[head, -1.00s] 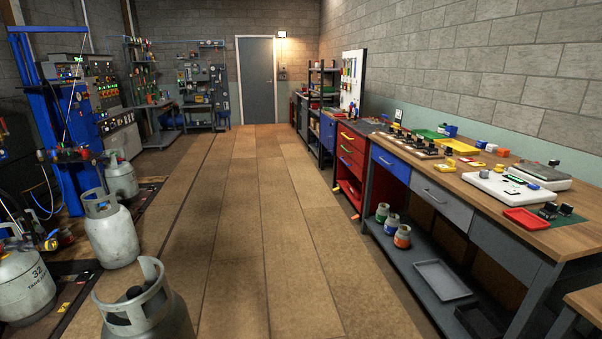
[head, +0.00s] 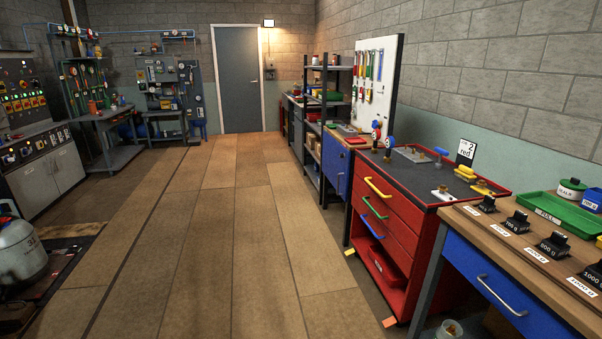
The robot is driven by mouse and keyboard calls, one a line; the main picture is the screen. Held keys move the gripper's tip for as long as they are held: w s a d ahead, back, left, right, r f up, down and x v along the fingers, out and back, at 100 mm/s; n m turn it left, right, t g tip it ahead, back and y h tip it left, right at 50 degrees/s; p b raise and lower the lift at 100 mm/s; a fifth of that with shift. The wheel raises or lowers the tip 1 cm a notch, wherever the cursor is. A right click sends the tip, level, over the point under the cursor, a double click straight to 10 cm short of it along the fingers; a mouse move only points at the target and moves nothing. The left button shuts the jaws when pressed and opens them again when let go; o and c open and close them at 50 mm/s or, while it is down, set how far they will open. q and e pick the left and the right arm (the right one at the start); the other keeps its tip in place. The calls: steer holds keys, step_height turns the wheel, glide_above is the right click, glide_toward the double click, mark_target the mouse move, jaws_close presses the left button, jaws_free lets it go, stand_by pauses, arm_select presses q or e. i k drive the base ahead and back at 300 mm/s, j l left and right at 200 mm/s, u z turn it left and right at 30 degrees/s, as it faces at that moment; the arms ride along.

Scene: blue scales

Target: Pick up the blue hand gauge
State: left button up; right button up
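A small round gauge with blue on it (head: 390,142) stands near the far left corner of the black top of the red drawer cabinet (head: 398,232). Beside it is another small upright gauge with red and blue parts (head: 376,131). Both are small in the view, and I cannot tell for certain which is the blue hand gauge. Neither of my grippers is in view.
A wooden bench with weights (head: 553,246) and a green tray (head: 565,212) stands at the right. The wooden floor (head: 225,240) ahead is clear. A gas cylinder (head: 20,252) stands at left.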

mark_target(389, 140)
steer(key=i+z, duration=0.1)
steer(key=i, duration=0.65)
steer(key=i+j+z, duration=0.1)
steer(key=i, duration=0.65)
steer(key=i+j+z, duration=0.1)
steer(key=i+j, duration=0.15)
steer(key=i, duration=0.45)
steer(key=i+j+z, duration=0.2)
steer(key=i, duration=0.15)
steer(key=i+z, duration=0.2)
steer(key=i, duration=0.15)
steer(key=i+l+z, duration=0.1)
steer(key=i+z, duration=0.7)
steer(key=i+j, duration=0.05)
steer(key=i, duration=0.05)
